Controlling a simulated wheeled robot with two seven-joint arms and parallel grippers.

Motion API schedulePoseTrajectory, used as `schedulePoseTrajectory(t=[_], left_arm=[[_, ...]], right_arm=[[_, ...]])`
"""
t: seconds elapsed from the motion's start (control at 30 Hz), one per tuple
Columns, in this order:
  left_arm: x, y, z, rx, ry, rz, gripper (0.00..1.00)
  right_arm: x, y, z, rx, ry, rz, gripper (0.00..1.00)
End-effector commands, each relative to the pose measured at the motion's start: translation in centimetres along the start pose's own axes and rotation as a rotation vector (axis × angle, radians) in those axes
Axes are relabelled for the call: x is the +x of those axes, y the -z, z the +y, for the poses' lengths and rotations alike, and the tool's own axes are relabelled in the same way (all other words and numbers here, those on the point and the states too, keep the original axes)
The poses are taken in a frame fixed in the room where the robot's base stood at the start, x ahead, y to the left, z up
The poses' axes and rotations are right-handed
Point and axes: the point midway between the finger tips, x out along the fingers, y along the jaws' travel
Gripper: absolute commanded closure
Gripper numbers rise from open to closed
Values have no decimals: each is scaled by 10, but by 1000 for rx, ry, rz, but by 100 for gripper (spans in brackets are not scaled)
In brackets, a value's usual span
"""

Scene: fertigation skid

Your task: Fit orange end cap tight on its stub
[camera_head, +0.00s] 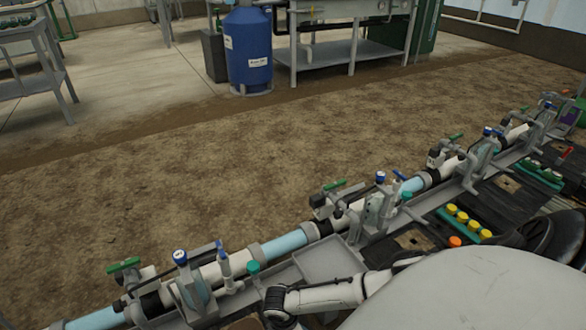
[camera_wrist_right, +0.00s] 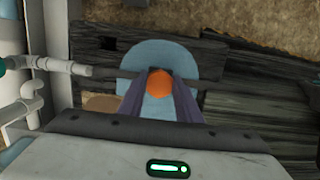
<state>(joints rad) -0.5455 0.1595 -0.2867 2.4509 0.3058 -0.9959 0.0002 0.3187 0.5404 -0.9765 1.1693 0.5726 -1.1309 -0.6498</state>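In the right wrist view, an orange end cap (camera_wrist_right: 159,84) sits between the dark fingertips of my right gripper (camera_wrist_right: 160,80), which close in on both its sides. A flat light-blue rounded shape (camera_wrist_right: 160,56) lies behind the cap. I cannot make out the stub in the wrist view. My left gripper does not show.
A long pipe run with clear blue sections (camera_head: 284,245), valves and grey brackets crosses the head view diagonally. A grey tray (camera_head: 325,259) stands beside it. Pale pipe fittings (camera_wrist_right: 62,66) stand left in the wrist view, with dark boards (camera_wrist_right: 255,100) to the right.

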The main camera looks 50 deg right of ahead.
Motion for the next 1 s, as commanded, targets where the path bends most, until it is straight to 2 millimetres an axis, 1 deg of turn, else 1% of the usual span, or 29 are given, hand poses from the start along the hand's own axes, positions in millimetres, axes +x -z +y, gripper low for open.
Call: schedulePoseTrajectory(t=[0.17,0.23,0.5,0.73,0.77,0.9,0.97,1.0], left_arm=[[1,-1,0,0,1,-1,62],[0,0,0,0,1,-3,62],[-2,2,1,-4,4,-15,62],[-2,1,1,-5,4,-17,62],[-2,1,1,-5,4,-17,62],[-3,2,1,-4,3,-15,62],[-4,4,2,-4,3,-13,62],[-5,6,2,-4,3,-13,62]], right_arm=[[0,0,0,4,1,1,79],[-1,1,0,36,7,1,79],[1,1,-1,277,43,1,79],[3,1,0,299,44,1,79],[3,1,0,299,44,1,71],[3,0,0,298,44,1,94],[2,0,0,309,46,1,94],[1,1,0,341,52,1,95]])
